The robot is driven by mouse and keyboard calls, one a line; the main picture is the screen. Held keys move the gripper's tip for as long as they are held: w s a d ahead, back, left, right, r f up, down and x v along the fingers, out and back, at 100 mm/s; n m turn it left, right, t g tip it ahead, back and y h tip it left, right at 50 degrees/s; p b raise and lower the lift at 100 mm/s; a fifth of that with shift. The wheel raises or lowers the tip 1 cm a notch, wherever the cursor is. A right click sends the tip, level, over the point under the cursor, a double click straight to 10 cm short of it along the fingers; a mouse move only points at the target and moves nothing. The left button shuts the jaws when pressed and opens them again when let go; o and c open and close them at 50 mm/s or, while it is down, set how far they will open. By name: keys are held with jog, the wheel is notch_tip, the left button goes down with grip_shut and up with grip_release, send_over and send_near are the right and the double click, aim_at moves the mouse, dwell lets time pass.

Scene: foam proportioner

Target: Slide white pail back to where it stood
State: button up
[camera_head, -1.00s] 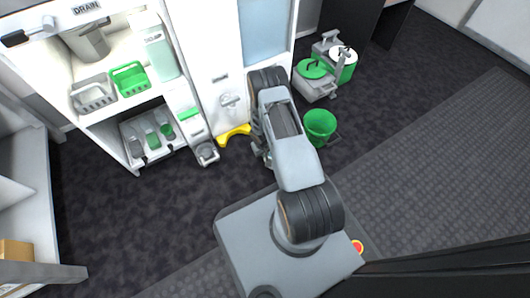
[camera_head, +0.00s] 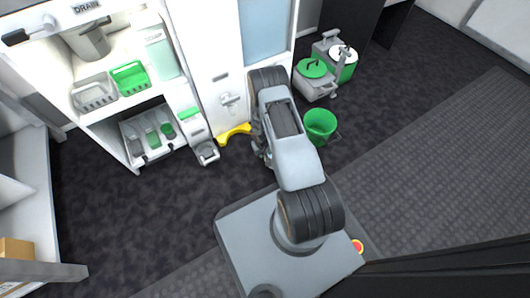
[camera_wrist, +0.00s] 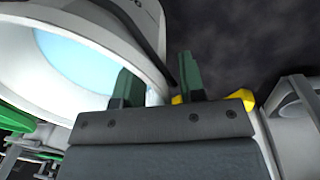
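In the wrist view a large white round vessel with a pale blue inside (camera_wrist: 80,58), which looks like the white pail, fills the upper left, very close. My gripper (camera_wrist: 158,82) shows two dark green fingers standing apart. The left finger overlaps the vessel's opening and the right finger is outside its wall. I cannot tell whether either finger touches it. In the head view my arm hides the gripper tips, and I cannot pick out this pail there.
A green bucket (camera_head: 320,122) stands on the floor right of my arm. Grey and green containers (camera_head: 315,80) stand behind it. A yellow piece (camera_head: 235,133) lies by the white cabinet (camera_head: 208,60); yellow also shows in the wrist view (camera_wrist: 238,99). Floor at right is clear.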

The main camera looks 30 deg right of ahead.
notch_tip(320, 180, up, 14)
jog(key=a+p, duration=0.1)
jog(key=p, duration=0.5)
jog(key=shift+a+f, duration=0.15)
jog(key=shift+f, duration=0.05)
